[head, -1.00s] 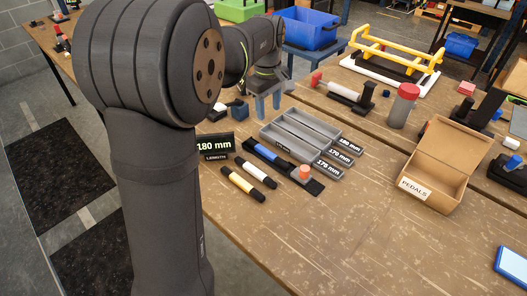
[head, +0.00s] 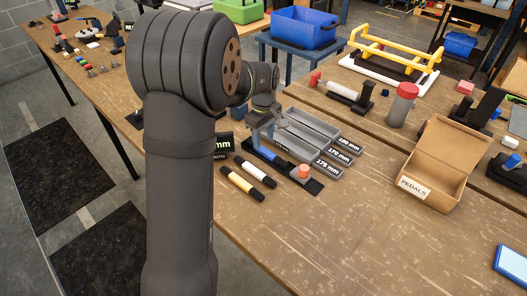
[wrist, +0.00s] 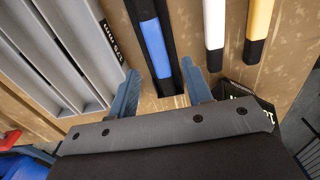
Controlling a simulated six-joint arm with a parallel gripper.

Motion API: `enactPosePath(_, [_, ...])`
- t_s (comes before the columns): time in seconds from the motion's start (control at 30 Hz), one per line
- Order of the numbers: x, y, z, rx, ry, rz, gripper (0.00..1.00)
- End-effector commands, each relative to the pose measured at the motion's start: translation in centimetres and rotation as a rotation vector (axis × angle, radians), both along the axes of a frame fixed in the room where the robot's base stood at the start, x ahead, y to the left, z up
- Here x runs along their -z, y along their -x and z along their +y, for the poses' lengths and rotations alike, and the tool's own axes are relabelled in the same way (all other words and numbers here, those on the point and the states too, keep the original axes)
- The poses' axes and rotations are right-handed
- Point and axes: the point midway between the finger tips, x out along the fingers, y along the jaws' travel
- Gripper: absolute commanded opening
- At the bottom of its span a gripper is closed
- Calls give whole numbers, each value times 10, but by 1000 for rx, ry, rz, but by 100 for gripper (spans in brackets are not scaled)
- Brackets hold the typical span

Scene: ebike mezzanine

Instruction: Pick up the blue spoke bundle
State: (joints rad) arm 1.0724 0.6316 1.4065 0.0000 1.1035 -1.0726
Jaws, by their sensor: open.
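The blue spoke bundle (head: 272,154), blue in the middle with black ends, lies in a narrow black holder (head: 314,187) on the wooden bench. In the wrist view the blue bundle (wrist: 153,45) runs away from me, just beyond my gripper (wrist: 162,78). My gripper is open, with one finger on each side of the bundle's near end and nothing between them that I can see gripped. In the head view my gripper (head: 262,133) hangs over the holder's far left end, partly behind my arm.
A white bundle (head: 254,172) and a yellow bundle (head: 241,182) lie beside the holder. A grey tray (head: 303,138) with labelled compartments stands on the other side. A black length sign (head: 223,145) is near my gripper.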

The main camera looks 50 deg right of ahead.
Motion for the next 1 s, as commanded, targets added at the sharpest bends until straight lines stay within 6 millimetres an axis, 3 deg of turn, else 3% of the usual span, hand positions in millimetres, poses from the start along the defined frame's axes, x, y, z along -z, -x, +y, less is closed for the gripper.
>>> enactPosePath(0.3, [43,2,-2,0,-2,1,45])
enactPosePath(0.57, [46,2,-2,0,0,0,45])
enactPosePath(0.8, [46,2,-2,0,0,0,0])
enactPosePath(1.0, [45,2,-2,0,1,0,0])
